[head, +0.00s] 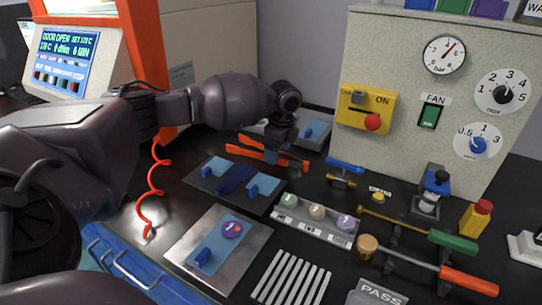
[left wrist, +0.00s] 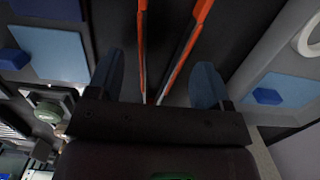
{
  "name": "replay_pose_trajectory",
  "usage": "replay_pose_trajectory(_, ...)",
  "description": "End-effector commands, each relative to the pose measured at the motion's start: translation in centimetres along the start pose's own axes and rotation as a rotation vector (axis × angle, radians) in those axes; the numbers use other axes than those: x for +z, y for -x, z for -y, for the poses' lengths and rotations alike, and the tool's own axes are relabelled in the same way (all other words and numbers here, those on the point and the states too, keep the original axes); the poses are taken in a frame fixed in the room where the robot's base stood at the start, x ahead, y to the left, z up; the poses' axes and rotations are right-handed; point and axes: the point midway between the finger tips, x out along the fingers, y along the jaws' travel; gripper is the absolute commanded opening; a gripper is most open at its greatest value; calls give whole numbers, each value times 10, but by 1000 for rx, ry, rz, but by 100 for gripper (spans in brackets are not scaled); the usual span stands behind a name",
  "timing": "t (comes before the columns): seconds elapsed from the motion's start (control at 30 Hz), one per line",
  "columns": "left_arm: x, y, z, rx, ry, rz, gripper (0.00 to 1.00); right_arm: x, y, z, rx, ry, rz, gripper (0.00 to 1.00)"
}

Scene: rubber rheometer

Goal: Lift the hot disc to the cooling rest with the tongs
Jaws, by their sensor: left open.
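The orange tongs (head: 262,152) lie on the dark bench, with two long arms spread apart. My left gripper (head: 285,142) is over their right part. In the left wrist view both orange tong arms (left wrist: 178,58) run between the open fingers of my left gripper (left wrist: 158,78), apart from them as far as I can see. A purple disc (head: 232,230) lies on the blue pad of a metal plate (head: 243,262) at the front; I cannot tell if it is hot. A white slatted rack (head: 291,279), perhaps the cooling rest, is at the front and looks empty. My right gripper is not in view.
A strip holder (head: 311,229) carries green, tan and purple discs. A dark plate with blue blocks (head: 230,184) lies in front of the tongs. Green-handled (head: 452,242) and orange-handled (head: 468,281) tools lie right. A grey control panel (head: 400,150) stands behind; an orange-framed machine (head: 150,45) stands left.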

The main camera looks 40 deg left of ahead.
Motion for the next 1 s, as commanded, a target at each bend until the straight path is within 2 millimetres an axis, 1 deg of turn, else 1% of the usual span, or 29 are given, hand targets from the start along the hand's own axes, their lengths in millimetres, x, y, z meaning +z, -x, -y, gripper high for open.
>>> replay_pose_trajectory(0.03, 0, -4, 0, 2, -1, 0, 73, 2, 0, 0, 0, 0, 4, 43)
replay_pose_trajectory(0.2, 0, -10, 0, 1, -1, 0, 73, 5, 0, 0, 0, 0, 10, 43)
replay_pose_trajectory(0.5, 0, -10, 0, 1, -1, 0, 73, 6, 0, 0, 0, 0, 12, 43)
replay_pose_trajectory(0.73, 0, -10, 0, 1, -1, 0, 38, 7, 0, 0, 0, 0, 13, 43)
replay_pose_trajectory(0.77, 0, -10, 0, 1, -1, 0, 36, 7, 0, 0, 0, 0, 13, 43)
replay_pose_trajectory(1.0, 0, -8, 0, -1, -1, -1, 36, 6, 1, 0, 0, 0, 11, 43)
